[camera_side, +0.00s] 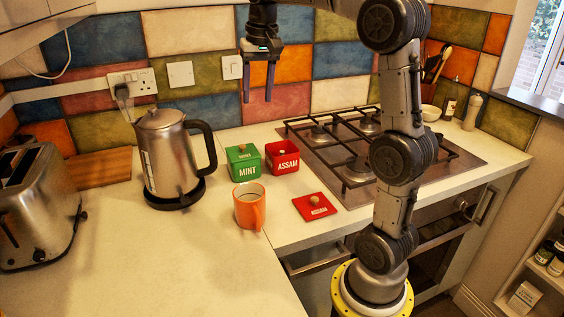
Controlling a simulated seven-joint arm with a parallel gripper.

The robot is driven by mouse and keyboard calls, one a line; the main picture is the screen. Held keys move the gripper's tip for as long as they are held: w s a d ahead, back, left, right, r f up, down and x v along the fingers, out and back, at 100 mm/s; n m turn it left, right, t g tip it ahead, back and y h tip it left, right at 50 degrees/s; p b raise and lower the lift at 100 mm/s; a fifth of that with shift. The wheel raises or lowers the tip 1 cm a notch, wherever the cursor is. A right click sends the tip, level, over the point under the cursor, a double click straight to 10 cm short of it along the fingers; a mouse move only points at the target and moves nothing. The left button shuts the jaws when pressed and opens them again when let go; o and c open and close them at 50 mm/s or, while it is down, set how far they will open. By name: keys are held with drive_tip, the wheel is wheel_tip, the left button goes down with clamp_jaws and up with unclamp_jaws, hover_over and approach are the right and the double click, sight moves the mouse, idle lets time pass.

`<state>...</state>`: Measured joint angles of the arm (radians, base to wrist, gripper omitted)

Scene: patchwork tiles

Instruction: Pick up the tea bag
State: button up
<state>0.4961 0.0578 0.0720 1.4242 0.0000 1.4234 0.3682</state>
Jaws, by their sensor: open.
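My gripper (258,83) hangs high in front of the tiled wall, its two dark fingers pointing down, apart and empty. Below it on the counter stand a green box marked MINT (244,163) and a red box marked ASSAM (282,157). The green box has its lid on. The red box appears open, and its lid (316,207) with a knob lies on the counter in front of it. No tea bag can be made out; the inside of the red box is too small to read. An orange mug (249,206) stands in front of the green box.
A steel kettle (168,158) on its base stands left of the boxes. A toaster (38,205) is at the far left by a wooden board (98,170). A gas hob (340,150) lies to the right. The front left counter is clear.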

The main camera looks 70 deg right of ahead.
drive_tip(key=w+d+f+m+g, duration=0.15)
drive_tip(key=d+f, duration=0.25)
drive_tip(key=d, duration=0.4)
drive_tip(key=m, duration=0.2)
hover_over(282, 152)
drive_tip(key=shift+y, duration=0.4)
drive_tip(key=f, duration=1.2)
drive_tip(key=shift+w+d+f, duration=0.2)
drive_tip(key=shift+f, duration=0.2)
drive_tip(key=shift+s+a+f, duration=0.1)
drive_tip(key=shift+s+f, duration=0.05)
drive_tip(key=shift+f, duration=2.4)
clamp_jaws()
